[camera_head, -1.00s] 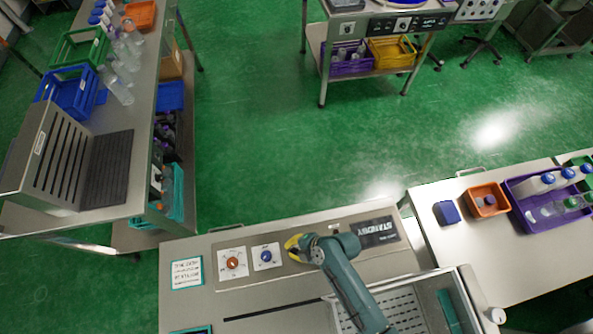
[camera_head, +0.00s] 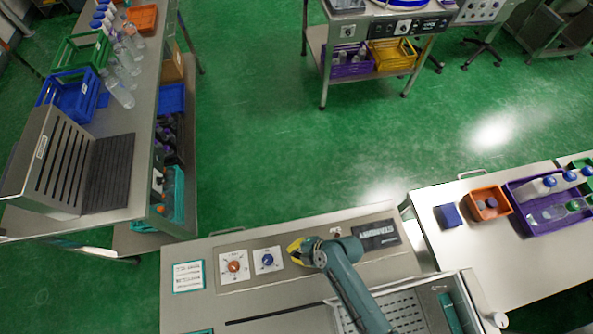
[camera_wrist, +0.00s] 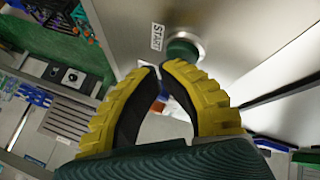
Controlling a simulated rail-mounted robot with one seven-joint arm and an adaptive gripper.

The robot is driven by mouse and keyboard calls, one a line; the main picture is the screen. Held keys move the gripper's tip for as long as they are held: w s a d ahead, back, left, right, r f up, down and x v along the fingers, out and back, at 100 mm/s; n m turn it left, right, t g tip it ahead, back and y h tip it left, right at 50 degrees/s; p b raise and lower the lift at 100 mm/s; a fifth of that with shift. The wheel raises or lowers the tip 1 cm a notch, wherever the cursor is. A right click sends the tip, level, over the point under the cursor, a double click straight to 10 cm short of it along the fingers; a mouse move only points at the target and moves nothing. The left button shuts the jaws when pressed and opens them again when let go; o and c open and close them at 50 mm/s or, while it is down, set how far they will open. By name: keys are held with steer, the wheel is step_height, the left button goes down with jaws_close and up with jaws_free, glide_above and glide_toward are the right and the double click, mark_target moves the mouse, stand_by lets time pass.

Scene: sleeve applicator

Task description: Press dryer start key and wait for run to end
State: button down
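The dryer's sloped front panel (camera_head: 225,286) lies at the lower middle of the head view. My gripper (camera_head: 293,250) is low over this panel, right of the blue knob, and hides the panel beneath it. In the wrist view, the green round start key (camera_wrist: 184,50) stands on the metal panel beside a START label (camera_wrist: 157,37). My gripper's yellow fingers (camera_wrist: 160,70) curve together with their tips meeting, and nothing shows held between them. The tips appear just short of the key and left of it in that view. I cannot tell whether they touch the panel.
An orange-red knob (camera_head: 234,267) and a blue knob (camera_head: 267,260) sit on the panel left of my gripper. A dark nameplate (camera_head: 380,235) is to its right. A side table at right holds a blue box (camera_head: 448,215), an orange tray and a purple crate (camera_head: 522,222).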

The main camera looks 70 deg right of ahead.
steer(key=shift+s+a+p, duration=0.4)
steer(key=shift+s, duration=0.15)
step_height(320, 180, up, 5)
steer(key=p, duration=0.3)
steer(key=shift+w+p, duration=0.1)
steer(key=shift+p, duration=0.25)
steer(key=shift+d+f, duration=0.1)
steer(key=shift+w, duration=0.1)
